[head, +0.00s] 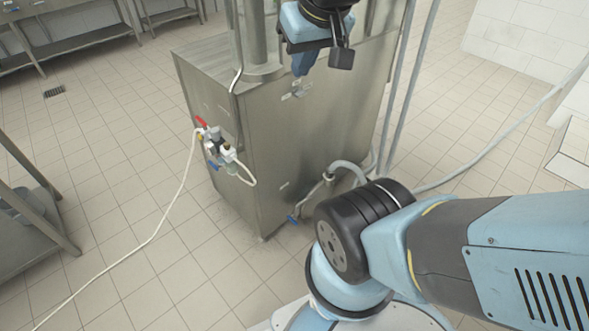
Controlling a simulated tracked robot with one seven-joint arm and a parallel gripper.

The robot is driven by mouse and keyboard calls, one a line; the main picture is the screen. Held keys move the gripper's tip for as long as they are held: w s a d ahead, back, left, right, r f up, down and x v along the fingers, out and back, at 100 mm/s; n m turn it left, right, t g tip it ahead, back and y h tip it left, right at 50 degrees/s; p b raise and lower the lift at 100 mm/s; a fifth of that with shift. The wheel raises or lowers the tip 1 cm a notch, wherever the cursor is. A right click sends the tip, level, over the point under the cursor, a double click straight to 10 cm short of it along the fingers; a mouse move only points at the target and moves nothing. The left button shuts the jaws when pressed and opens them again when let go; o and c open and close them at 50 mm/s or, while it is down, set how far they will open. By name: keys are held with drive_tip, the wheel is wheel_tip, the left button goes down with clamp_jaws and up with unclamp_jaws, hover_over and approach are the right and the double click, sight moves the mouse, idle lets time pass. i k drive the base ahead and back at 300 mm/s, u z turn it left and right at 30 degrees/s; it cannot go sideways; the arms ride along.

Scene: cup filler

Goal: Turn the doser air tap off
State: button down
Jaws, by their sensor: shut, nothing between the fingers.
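A small air unit (219,146) is mounted on the left side of the steel machine cabinet. At its top left is a tap with a red lever (202,122), which points up and to the left. A white hose (178,200) runs from this tap to the floor. A blue part (214,165) shows at the unit's lower left. My gripper (301,70) is shut and empty, high in front of the cabinet, to the right of and above the air unit. It is well apart from the red lever. Its fingertips are small in this view.
The steel cabinet (255,140) fills the middle. A pipe with a blue-handled valve (293,219) sticks out low on its front. Grey hoses (402,90) hang on the right. A steel table (25,200) stands at the left; the tiled floor between is clear except for the white hose.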

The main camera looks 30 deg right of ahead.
sight(204, 124)
drive_tip(key=z, duration=1.4)
drive_tip(key=i, duration=0.1)
drive_tip(key=u, duration=3.35)
drive_tip(key=i, duration=3.15)
drive_tip(key=z, duration=1.8)
